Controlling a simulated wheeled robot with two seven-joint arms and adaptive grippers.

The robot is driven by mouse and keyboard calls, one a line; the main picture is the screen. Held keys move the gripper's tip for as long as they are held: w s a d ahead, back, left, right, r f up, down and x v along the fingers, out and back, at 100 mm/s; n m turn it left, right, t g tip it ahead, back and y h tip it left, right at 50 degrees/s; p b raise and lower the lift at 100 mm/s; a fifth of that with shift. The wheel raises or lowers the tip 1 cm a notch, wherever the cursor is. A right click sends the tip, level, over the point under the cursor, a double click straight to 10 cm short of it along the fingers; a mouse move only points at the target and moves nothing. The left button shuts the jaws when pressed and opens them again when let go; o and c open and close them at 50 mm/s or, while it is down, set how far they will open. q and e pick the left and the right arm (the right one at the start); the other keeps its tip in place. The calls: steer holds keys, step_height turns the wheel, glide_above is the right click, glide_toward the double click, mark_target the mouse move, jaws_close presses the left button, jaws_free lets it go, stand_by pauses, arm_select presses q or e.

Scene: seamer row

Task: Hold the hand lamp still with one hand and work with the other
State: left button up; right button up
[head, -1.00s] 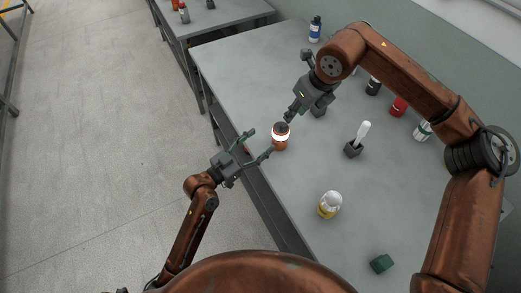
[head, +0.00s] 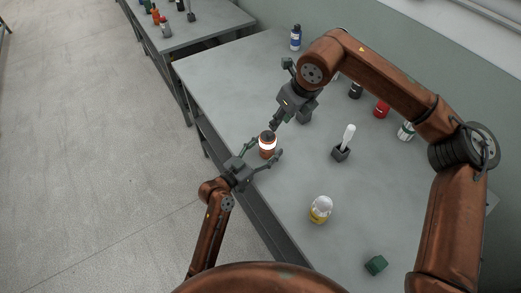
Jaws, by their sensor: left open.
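The hand lamp (head: 267,152), an orange-brown cylinder with a dark top and a bright white band, stands upright near the left edge of the grey table. My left gripper (head: 265,151) is open, with its fingers spread on either side of the lamp. I cannot tell whether they touch it. My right gripper (head: 273,126) points down just above and behind the lamp's top. Its fingertips look close together, but whether they are shut or touch the lamp is unclear.
On the table (head: 222,75) stand a white-handled tool in a dark holder (head: 341,153), a yellow-labelled bottle (head: 320,210), a green block (head: 376,265), a red can (head: 382,108) and a blue-labelled bottle (head: 296,38). A second table (head: 205,24) holds more items.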

arm_select(q)
steer(key=shift+c, duration=0.3)
steer(key=c, duration=1.3)
arm_select(e)
steer(key=shift+c, duration=0.4)
steer(key=shift+s+d+f, duration=0.15)
steer(key=shift+s+f, duration=0.15)
steer(key=c, duration=0.3)
steer(key=s+d+f, duration=0.1)
steer(key=s+d+t+y, duration=0.1)
steer(key=shift+s+d+f+y, duration=0.1)
steer(key=shift+s+f+y, duration=0.2)
steer(key=shift+s+f, duration=0.1)
jaws_close()
arm_select(q)
steer(key=shift+w, duration=0.1)
arm_select(e)
steer(key=s+d+t+y, duration=0.1)
steer(key=s+d+t, duration=0.2)
steer(key=s+d, duration=0.1)
steer(key=shift+s+m, duration=0.4)
steer(key=shift+s, duration=0.25)
